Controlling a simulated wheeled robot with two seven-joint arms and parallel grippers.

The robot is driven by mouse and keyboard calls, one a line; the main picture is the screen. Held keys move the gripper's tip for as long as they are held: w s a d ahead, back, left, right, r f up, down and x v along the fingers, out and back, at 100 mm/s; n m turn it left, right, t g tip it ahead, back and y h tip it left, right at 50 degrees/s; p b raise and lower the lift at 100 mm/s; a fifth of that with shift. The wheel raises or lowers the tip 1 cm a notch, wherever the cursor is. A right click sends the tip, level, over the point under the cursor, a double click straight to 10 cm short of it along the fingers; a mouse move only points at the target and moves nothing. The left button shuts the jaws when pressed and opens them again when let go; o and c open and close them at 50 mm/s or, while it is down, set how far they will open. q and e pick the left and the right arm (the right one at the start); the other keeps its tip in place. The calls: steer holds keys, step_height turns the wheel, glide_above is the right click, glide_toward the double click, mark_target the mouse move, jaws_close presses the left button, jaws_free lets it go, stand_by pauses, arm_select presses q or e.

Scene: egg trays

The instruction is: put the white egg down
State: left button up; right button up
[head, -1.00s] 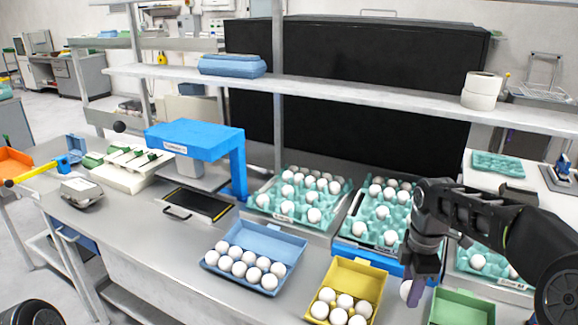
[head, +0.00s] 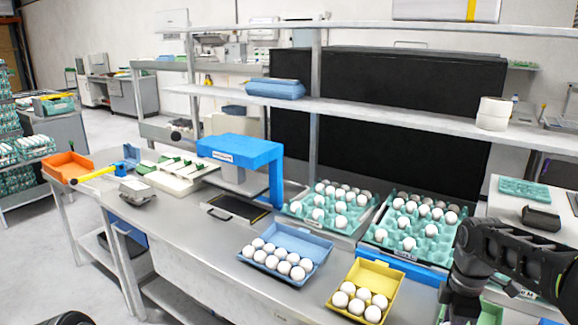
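My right arm comes in from the right edge, and its gripper (head: 457,306) points down at the bottom edge of the head view. It is over or in front of the green carton (head: 490,314), which shows only partly behind it. The fingertips are cut off or hidden, so I cannot tell whether they are open or shut. No egg shows at the gripper. A yellow carton (head: 389,276) with several white eggs stands to the left of the gripper, and a blue carton (head: 306,241) with several white eggs stands further left. My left gripper is not in view.
Teal egg trays with white eggs (head: 341,222) (head: 438,214) stand behind the cartons. A blue frame device (head: 240,150) stands on the bench at the left of them. A shelf (head: 400,125) crosses above. The bench front (head: 200,255) left of the blue carton is clear.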

steer(key=shift+w+f+m, duration=0.2)
steer(key=shift+w+m, duration=0.2)
steer(key=shift+m, duration=0.1)
steer(key=shift+s+r+m, duration=0.1)
steer(key=shift+s+m, duration=0.05)
steer(key=shift+m, duration=1.35)
steer(key=shift+w+f+m, duration=0.2)
steer(key=shift+m, duration=0.5)
steer(key=w+a+f+m, duration=0.1)
steer(key=a+m, duration=0.3)
steer(key=a, duration=0.4)
steer(key=w+a+f+m, duration=0.2)
steer(key=a+f+m, duration=0.2)
steer(key=a, duration=0.5)
steer(key=shift+a+f, duration=0.15)
steer(key=shift+f, duration=0.1)
steer(key=shift+w, duration=0.15)
